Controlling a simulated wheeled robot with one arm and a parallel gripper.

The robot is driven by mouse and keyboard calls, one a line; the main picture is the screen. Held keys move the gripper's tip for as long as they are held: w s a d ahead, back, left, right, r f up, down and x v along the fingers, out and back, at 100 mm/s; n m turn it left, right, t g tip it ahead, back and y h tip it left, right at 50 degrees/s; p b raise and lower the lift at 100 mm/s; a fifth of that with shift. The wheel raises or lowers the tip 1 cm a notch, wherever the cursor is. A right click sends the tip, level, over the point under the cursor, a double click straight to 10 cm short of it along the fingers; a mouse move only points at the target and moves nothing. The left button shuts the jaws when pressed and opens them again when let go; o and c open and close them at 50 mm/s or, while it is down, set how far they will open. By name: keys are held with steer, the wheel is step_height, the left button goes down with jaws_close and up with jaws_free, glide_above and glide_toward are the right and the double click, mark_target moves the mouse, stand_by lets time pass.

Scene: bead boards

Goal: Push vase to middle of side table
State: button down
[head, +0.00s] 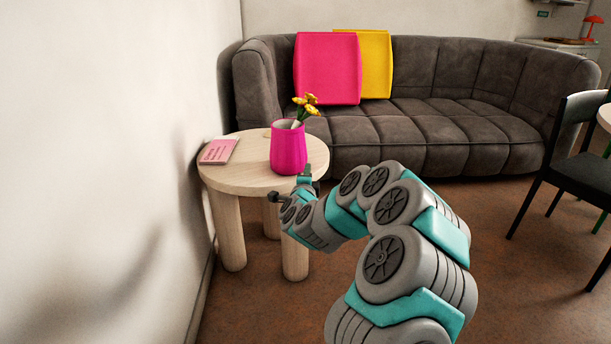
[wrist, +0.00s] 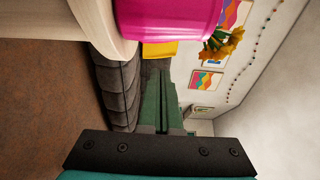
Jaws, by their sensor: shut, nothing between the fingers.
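The vase (head: 289,148) is bright pink with yellow flowers (head: 306,107) in it. It stands upright on the round light-wood side table (head: 240,178), right of the tabletop's middle and close to the right edge. My gripper (head: 305,174) is shut and empty, just in front of and to the right of the vase at the table's edge. In the wrist view, my gripper's green fingers (wrist: 161,105) are together, and the vase (wrist: 170,18) fills the top with the table edge (wrist: 105,25) to its left. I cannot tell whether the fingertips touch the vase.
A pink book (head: 218,151) lies on the left of the tabletop. The white wall (head: 110,150) runs close along the table's left side. A grey sofa (head: 420,120) with pink and yellow cushions stands behind. A black chair (head: 570,145) is at the far right, with open floor before it.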

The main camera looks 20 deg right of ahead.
glide_toward(302, 153)
steer(key=w+d, duration=0.3)
steer(key=shift+w+a+r+p, duration=0.15)
steer(key=shift+w+p, duration=0.3)
steer(key=shift+w, duration=0.4)
steer(key=shift+w, duration=0.1)
